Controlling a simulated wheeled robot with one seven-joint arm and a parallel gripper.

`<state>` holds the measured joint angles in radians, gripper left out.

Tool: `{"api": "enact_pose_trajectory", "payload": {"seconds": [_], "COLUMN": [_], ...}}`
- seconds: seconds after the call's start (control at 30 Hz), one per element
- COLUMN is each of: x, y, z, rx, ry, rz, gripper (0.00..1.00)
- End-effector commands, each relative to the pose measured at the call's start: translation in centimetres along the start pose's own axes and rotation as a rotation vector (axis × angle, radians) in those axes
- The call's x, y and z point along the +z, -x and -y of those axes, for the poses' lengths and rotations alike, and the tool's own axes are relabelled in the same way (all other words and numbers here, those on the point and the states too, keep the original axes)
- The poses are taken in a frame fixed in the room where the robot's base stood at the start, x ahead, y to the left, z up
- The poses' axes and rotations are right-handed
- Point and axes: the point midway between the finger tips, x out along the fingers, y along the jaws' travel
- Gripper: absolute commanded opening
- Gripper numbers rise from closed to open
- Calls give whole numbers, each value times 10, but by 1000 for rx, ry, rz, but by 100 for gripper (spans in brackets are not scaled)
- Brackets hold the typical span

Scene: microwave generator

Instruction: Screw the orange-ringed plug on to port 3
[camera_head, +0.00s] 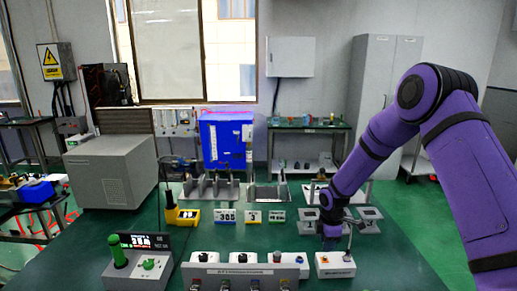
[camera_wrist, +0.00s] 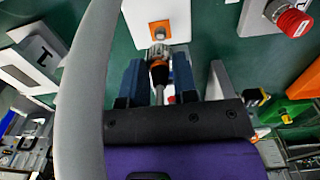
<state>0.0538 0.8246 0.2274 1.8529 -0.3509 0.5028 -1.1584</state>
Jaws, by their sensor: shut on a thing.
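My gripper (camera_head: 333,232) is low over the right part of the green table. In the wrist view, its two blue fingers (camera_wrist: 157,85) are shut on the orange-ringed plug (camera_wrist: 159,73). The plug's metal end points toward a white block with an orange square (camera_wrist: 160,28), and its tip appears close to that block; whether they touch is unclear. The white block (camera_head: 335,265) also shows below my gripper in the head view. The plug is hidden there. No port number is readable, so I cannot tell which is port 3.
A grey front panel (camera_head: 240,271) with several connectors stands left of the white block. Grey plates (camera_head: 369,213) lie behind my gripper. A red-capped part (camera_wrist: 293,22) is at the wrist view's upper right. A broad grey curved strip (camera_wrist: 84,90) crosses its left side. Table is clear at far right.

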Motion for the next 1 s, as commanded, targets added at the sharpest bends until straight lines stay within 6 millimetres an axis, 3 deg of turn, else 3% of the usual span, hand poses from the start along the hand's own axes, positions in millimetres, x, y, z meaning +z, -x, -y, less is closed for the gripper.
{"api": "enact_pose_trajectory", "payload": {"seconds": [0.5,1.0], "x": [0,0], "y": [17,17], "z": [0,0], "rx": [1,0], "ry": [0,0], "rz": [0,0], "gripper": [0,0]}}
